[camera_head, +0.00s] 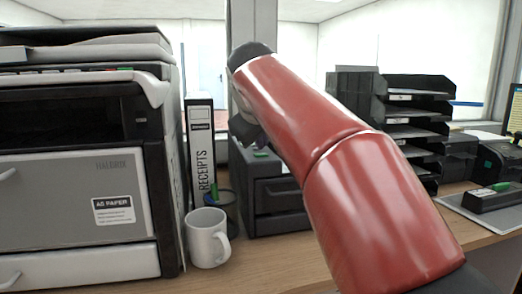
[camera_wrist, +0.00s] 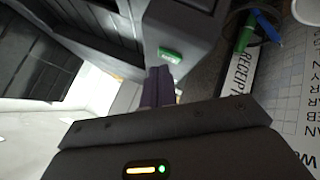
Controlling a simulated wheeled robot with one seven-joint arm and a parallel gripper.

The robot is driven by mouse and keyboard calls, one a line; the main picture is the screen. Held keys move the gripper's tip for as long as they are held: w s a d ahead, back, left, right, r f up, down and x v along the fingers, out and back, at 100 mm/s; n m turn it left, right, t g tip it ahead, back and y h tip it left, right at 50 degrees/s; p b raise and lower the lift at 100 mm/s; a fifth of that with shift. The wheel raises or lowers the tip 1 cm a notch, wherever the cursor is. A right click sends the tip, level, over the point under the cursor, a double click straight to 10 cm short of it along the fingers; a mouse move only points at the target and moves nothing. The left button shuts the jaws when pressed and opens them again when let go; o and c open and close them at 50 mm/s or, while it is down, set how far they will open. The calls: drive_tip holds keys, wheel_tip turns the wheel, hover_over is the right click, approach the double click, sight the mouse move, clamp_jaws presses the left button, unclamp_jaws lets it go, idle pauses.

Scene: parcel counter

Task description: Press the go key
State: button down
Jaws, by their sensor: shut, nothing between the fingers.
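The go key appears to be the small green key (camera_wrist: 170,55) on top of a dark grey machine (camera_wrist: 187,22); its lettering is too small to read. In the head view the machine (camera_head: 280,210) stands behind the mug, with a bit of the green key (camera_head: 260,153) showing. My gripper (camera_wrist: 159,72) is shut and empty, its fingertips very close to the key's edge in the wrist view. I cannot tell whether they touch it. In the head view my gripper (camera_head: 244,130) is mostly hidden behind my red arm, above the machine.
A large grey printer (camera_head: 75,190) fills the left. A receipts binder (camera_head: 201,150), a pen cup (camera_head: 228,205) and a white mug (camera_head: 207,238) stand between it and the machine. Black letter trays (camera_head: 415,110) and a black device with a green top (camera_head: 495,198) are at right.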

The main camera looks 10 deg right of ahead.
sight(261, 157)
drive_tip(key=shift+r, duration=0.25)
wheel_tip(261, 157, up, 3)
drive_tip(key=p, duration=0.3)
drive_tip(key=shift+r+p, duration=0.4)
drive_tip(key=shift+r, duration=1.1)
